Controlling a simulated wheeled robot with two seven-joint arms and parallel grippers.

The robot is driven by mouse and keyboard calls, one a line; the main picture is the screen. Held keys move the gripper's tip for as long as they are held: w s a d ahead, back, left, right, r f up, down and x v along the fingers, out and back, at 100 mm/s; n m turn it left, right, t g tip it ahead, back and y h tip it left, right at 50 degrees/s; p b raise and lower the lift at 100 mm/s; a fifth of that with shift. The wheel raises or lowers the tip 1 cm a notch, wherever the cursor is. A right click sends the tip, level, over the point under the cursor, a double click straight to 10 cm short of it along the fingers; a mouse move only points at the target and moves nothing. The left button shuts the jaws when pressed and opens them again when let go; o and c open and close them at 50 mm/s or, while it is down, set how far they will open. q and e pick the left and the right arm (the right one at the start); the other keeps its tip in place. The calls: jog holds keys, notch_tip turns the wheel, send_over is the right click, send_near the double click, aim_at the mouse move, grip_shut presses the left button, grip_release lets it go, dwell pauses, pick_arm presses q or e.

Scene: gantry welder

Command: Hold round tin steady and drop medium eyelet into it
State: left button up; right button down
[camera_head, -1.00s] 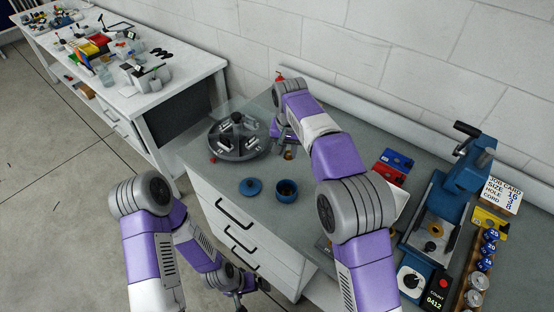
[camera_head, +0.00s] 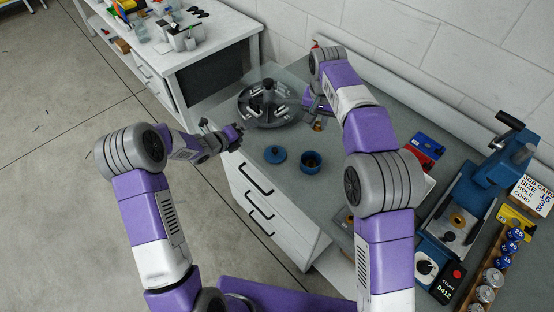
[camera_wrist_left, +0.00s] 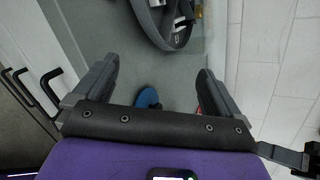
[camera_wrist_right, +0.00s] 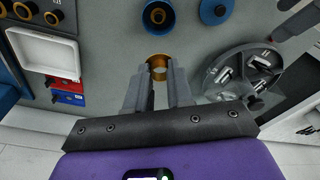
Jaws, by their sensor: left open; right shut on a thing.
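The round tin (camera_head: 311,160) is blue, open and upright on the bench; its round blue lid (camera_head: 274,154) lies to its left. In the right wrist view the tin (camera_wrist_right: 157,14) shows something brass inside. My right gripper (camera_wrist_right: 158,82) is shut on the brass medium eyelet (camera_wrist_right: 158,65), which also shows in the head view (camera_head: 318,126), behind the tin and apart from it. My left gripper (camera_head: 222,132) is open and empty at the bench's front left edge, left of the lid. In the left wrist view a blue round part, likely the lid (camera_wrist_left: 147,97), shows between the fingers.
A grey carousel (camera_head: 270,107) with metal parts stands behind the lid, near my right gripper. A blue press (camera_head: 490,185), a red and a blue box (camera_head: 424,150) and a white tray (camera_wrist_right: 42,58) are to the right.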

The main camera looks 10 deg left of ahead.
aim_at(308, 162)
pick_arm(q)
jog(key=d+m+g+h, duration=0.1)
jog(key=d+m, duration=0.3)
jog(key=s+d+m+g+h, duration=0.1)
jog(key=d+m+h, duration=0.1)
jog(key=m, duration=0.3)
jog(key=s+d+m+g+h, duration=0.1)
jog(key=d+m+h, duration=0.1)
jog(key=d+m, duration=0.3)
jog(key=shift+s+d, duration=0.1)
jog(key=shift+d, duration=0.25)
jog(key=s+m, duration=0.2)
jog(key=s+d+m+g+h, duration=0.1)
jog(key=m, duration=0.1)
jog(key=s+f+m+g, duration=0.1)
jog(key=s+m, duration=0.1)
jog(key=shift+s+d+f+h, duration=0.1)
jog(key=shift+s+d+h, duration=0.2)
jog(key=shift+s+d, duration=0.05)
jog(key=shift+s+d+f+g, duration=0.1)
jog(key=shift+d+f+g, duration=0.05)
jog(key=shift+d+g, duration=0.15)
jog(key=x, duration=1.1)
jog(key=shift+d+f, duration=0.15)
jog(key=c, duration=1.1)
jog(key=shift+o, duration=0.2)
pick_arm(e)
notch_tip(308, 162, down, 11)
jog(key=shift+r, duration=0.1)
